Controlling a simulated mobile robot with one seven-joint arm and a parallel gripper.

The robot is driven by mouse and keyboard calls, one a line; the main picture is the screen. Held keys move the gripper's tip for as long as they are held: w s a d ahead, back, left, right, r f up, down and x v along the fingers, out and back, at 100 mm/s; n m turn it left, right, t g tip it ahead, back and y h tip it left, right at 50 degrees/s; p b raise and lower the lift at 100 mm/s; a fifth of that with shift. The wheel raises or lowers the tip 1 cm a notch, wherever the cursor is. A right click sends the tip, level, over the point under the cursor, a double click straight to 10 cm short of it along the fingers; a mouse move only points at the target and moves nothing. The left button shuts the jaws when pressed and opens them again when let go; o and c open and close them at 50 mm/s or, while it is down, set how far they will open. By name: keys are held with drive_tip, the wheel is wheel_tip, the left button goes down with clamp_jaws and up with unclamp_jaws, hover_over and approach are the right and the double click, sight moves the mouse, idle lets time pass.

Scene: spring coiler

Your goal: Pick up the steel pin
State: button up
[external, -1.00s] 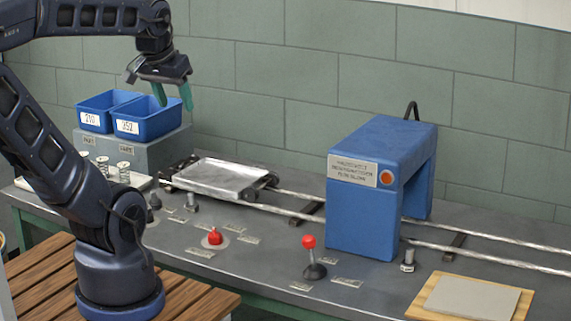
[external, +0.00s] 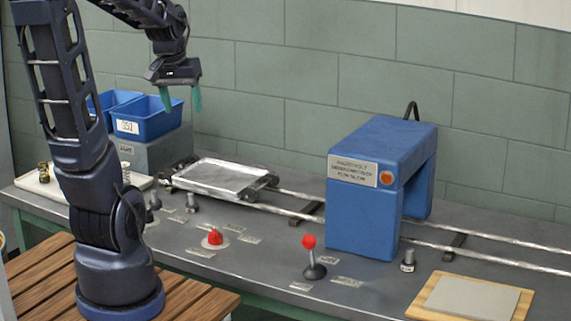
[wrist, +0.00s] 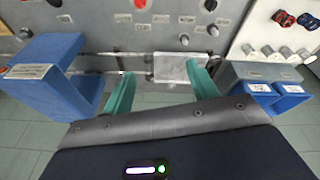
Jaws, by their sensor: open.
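My gripper (external: 182,98) is open and empty, with green fingers pointing down, high above the bench near the blue bins and the cart. In the wrist view its fingers (wrist: 161,86) are spread wide with nothing between them. Small upright steel pieces stand on the bench: one (external: 192,203) in front of the cart, a darker one (external: 153,200) to its left, and one (external: 408,260) right of the blue arch. I cannot tell for certain which is the steel pin. In the wrist view a small upright piece (wrist: 184,38) shows beyond the cart.
A flat metal cart (external: 215,180) sits on rails left of the blue arch (external: 365,220). Blue bins (external: 150,115) stand on a grey block. A pale tray (external: 50,187) holds springs, partly behind my arm. A red knob (external: 215,237) and red-topped lever (external: 310,255) stand in front.

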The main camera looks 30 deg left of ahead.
drive_tip(key=w+a+f+n+g, duration=0.1)
drive_tip(key=w+a+f+n, duration=0.2)
drive_tip(key=w+a+f, duration=0.5)
drive_tip(key=n+g, duration=0.2)
drive_tip(key=n, duration=0.1)
approach(155, 201)
drive_tip(key=shift+w+a+f, duration=0.1)
drive_tip(key=shift+f, duration=1.4)
drive_tip(key=shift+w+a+f, duration=0.1)
drive_tip(key=shift+a+f, duration=0.05)
drive_tip(key=shift+f, duration=1.4)
drive_tip(key=shift+w+a+f, duration=0.1)
drive_tip(key=shift+f, duration=1.4)
drive_tip(key=shift+c, duration=0.5)
drive_tip(key=c, duration=1.1)
